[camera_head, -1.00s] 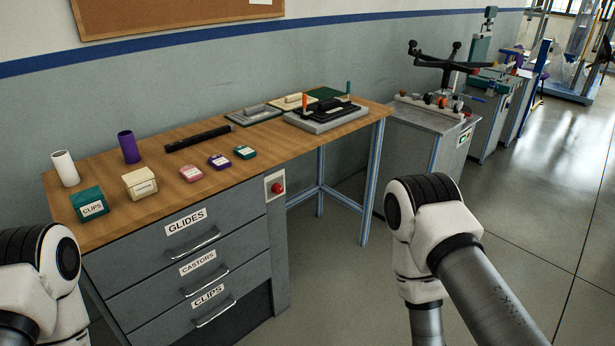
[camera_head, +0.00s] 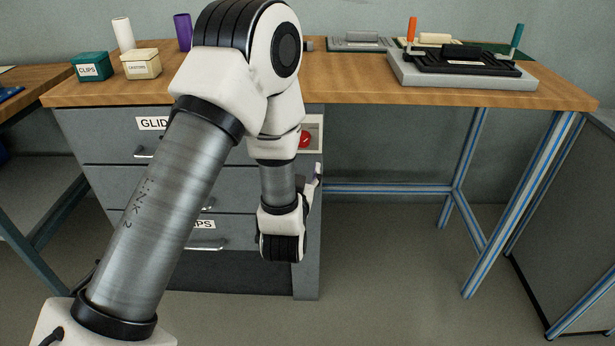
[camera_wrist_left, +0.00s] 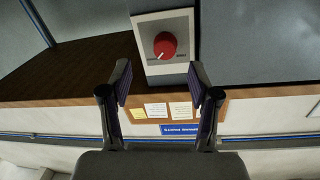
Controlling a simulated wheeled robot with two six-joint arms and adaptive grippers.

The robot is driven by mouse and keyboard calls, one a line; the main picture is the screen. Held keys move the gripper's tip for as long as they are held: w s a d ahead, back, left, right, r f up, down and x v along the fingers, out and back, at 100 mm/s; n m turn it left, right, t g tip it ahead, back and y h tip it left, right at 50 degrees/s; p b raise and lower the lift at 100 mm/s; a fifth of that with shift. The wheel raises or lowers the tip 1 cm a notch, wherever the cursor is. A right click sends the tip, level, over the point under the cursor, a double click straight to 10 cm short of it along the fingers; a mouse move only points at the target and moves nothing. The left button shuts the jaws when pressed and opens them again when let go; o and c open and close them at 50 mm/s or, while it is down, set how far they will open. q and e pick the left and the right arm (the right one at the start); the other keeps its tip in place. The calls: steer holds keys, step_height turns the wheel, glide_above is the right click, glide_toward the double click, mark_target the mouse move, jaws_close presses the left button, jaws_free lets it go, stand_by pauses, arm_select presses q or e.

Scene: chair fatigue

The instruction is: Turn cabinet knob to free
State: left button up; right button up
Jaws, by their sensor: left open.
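The cabinet knob (camera_head: 305,138) is red and round, on a pale plate (camera_head: 311,147) at the right end of the grey drawer cabinet (camera_head: 308,235). In the left wrist view the knob (camera_wrist_left: 165,45) carries a white pointer mark, with small lettering on the plate too blurred to read. My left gripper (camera_wrist_left: 161,82) is open and empty, its two fingers spread below the knob in that view and apart from it. In the head view my left arm covers much of the drawers, and the gripper is mostly hidden behind the wrist. My right gripper is not in view.
The wooden bench top (camera_head: 350,93) overhangs the cabinet. On it stand a green box (camera_head: 91,66), a cream box (camera_head: 141,64) and a black-and-grey fixture (camera_head: 462,68). Blue-striped legs (camera_head: 520,205) stand at right, with open floor beneath. A grey cabinet (camera_head: 570,220) is farther right.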

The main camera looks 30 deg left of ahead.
arm_select(q)
steer(key=x, duration=0.7)
steer(key=shift+w+a+r, duration=0.25)
steer(key=shift+a+r, duration=0.2)
steer(key=shift+r, duration=0.1)
steer(key=c, duration=1.2)
